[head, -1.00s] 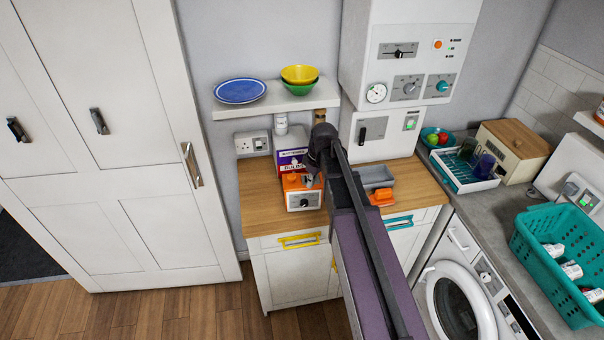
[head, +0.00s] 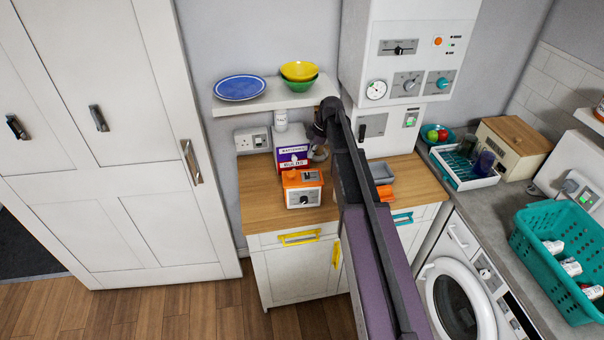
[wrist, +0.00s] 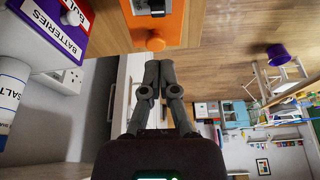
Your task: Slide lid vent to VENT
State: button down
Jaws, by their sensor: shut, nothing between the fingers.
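The orange appliance (head: 303,178) with a white front and dark dial stands on the wooden counter. Its orange lid carries a small dark slider (head: 308,176) on top; its setting and any lettering are too small to read. In the wrist view, the orange lid (wrist: 172,22) is at the top, with a dark piece on a grey plate and a round orange knob (wrist: 155,43). My gripper (wrist: 160,66) is shut and empty, its fingertips apart from the lid. In the head view my gripper (head: 319,153) is behind and right of the appliance, partly hidden by my arm.
A purple bulbs and batteries box (head: 292,157) stands right behind the appliance, with a white container (head: 281,122) near it. A shelf (head: 262,103) with a blue plate and bowls hangs above. A grey tray (head: 383,174) lies to the right. The counter left of the appliance is clear.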

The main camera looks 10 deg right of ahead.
aim_at(299, 179)
jog(key=b+x, duration=0.8)
jog(key=shift+f, duration=0.25)
jog(key=shift+a+f+b, duration=0.3)
jog(key=shift+f+b, duration=0.35)
jog(key=shift+b, duration=0.1)
jog(key=shift+a, duration=0.1)
dwell(0.3)
